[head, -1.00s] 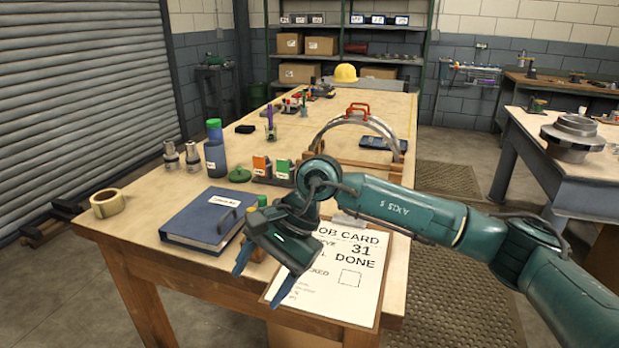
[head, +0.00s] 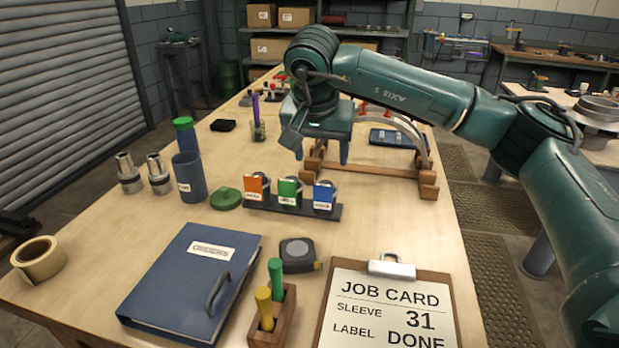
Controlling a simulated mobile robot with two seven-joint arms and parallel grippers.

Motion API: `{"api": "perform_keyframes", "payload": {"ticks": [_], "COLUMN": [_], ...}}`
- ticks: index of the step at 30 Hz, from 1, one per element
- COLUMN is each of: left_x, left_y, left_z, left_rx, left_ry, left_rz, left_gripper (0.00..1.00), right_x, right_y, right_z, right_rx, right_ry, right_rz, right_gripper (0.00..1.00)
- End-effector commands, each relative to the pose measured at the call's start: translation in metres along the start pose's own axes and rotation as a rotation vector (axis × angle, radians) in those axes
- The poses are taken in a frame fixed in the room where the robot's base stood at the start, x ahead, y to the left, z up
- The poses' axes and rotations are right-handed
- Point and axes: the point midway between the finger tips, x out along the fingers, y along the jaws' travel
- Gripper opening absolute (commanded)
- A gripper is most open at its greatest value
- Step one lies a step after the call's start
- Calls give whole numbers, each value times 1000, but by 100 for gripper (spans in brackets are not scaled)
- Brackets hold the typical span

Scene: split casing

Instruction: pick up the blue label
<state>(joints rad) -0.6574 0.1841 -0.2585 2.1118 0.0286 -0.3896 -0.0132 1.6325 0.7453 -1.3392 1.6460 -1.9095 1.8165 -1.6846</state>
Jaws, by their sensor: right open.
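The blue label (head: 325,196) stands upright at the right end of a dark rack (head: 333,214) on the workbench. A green label (head: 289,192) and an orange label (head: 256,187) stand to its left in the same rack. My right gripper (head: 321,152) is open, fingers pointing down, and appears above and beyond the blue label in the head view. Nothing shows between its fingers, and it appears apart from the label. The labels' front faces are uncovered. My left gripper is out of the picture.
A curved metal piece on a wooden cradle (head: 375,172) stands right behind the rack. A green lid (head: 226,199) and blue cup (head: 189,178) are to the left. A tape measure (head: 298,254), blue binder (head: 178,290) and job card clipboard (head: 392,312) lie in front.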

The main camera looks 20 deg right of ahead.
Motion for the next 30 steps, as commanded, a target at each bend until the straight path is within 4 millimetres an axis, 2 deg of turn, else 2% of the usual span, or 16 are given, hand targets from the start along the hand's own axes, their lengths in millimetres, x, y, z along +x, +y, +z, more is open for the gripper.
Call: {"api": "perform_keyframes", "payload": {"ticks": [5,12,15,22,30], "left_x": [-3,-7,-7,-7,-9], "left_y": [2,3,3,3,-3], "left_z": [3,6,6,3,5], "left_rx": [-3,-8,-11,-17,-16], "left_ry": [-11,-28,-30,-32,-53], "left_rz": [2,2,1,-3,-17], "left_gripper": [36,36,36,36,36], "right_x": [13,58,71,88,126], "right_y": [1,0,0,-1,-3], "right_z": [0,0,0,-1,-2], "right_rx": [1,0,0,1,0], "right_ry": [-3,-3,-3,-3,-2], "right_rz": [3,1,0,1,0], "right_gripper": [64,64,64,64,64]}}
